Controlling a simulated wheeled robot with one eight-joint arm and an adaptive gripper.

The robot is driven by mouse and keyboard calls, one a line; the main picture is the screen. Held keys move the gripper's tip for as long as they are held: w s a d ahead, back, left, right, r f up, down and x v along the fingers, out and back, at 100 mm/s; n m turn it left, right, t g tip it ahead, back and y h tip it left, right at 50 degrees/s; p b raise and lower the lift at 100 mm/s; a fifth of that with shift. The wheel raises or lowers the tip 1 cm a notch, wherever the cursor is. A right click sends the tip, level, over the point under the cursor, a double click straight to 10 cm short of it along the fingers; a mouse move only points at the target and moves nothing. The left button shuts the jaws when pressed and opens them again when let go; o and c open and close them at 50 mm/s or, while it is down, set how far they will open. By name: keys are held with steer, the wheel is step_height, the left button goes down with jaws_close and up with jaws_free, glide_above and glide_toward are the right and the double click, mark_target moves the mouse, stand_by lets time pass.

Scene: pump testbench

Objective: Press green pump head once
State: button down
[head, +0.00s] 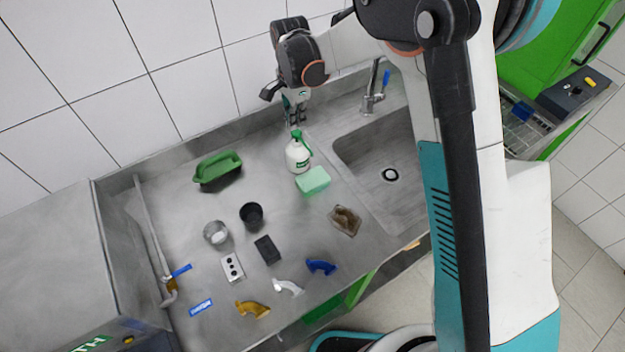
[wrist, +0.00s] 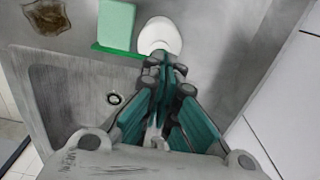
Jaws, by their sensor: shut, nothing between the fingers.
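A white pump bottle (head: 298,158) with a green pump head (head: 297,135) stands upright on the metal counter, just left of the sink. In the wrist view the white bottle (wrist: 160,32) is beneath my fingertips. A thin green strip, apparently the pump head's spout (wrist: 122,52), sticks out to the left of them. The rest of the head is hidden behind the fingers there. My gripper (head: 295,121) is shut and empty, pointing down directly over the pump head. It also shows in the wrist view (wrist: 164,62). Whether the fingertips touch the head I cannot tell.
A light green sponge (head: 313,181) lies close to the bottle. The sink (head: 385,160) and its tap (head: 371,98) are to the right. The wall is close behind.

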steer(key=shift+r+p, duration=1.15)
steer(key=shift+r, duration=1.8)
